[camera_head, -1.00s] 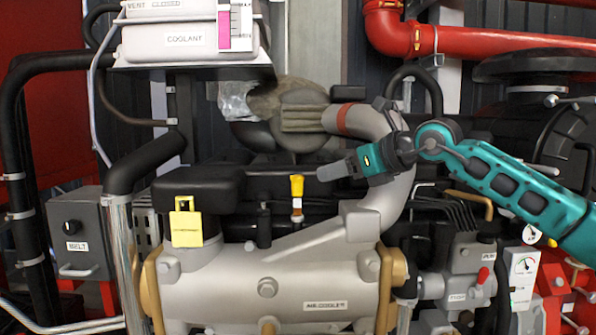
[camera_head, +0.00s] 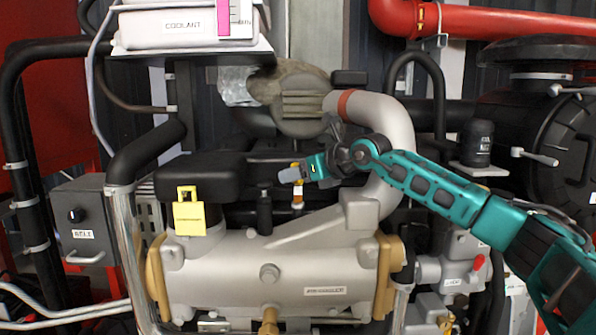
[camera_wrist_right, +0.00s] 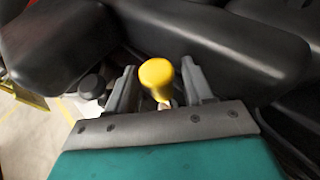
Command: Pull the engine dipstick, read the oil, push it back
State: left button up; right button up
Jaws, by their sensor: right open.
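The engine dipstick (camera_head: 297,198) stands upright behind the grey cooler body, its yellow handle mostly hidden by my right gripper in the head view. In the right wrist view its yellow handle (camera_wrist_right: 157,76) shows between the two grey fingers. My right gripper (camera_head: 288,175) is open around the handle; the wrist view shows its fingers (camera_wrist_right: 158,88) on either side with gaps. The dipstick's lower part is hidden in the wrist view. My left gripper is not in view.
A yellow tag or cap (camera_head: 189,215) hangs left of the dipstick by the black cover (camera_head: 200,176). A black-capped fitting (camera_head: 264,208) stands close to its left. The curved grey pipe (camera_head: 385,125) rises behind my right arm. The coolant tank (camera_head: 185,27) is at upper left.

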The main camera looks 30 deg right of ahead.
jog(key=shift+c, duration=0.5)
grip_shut()
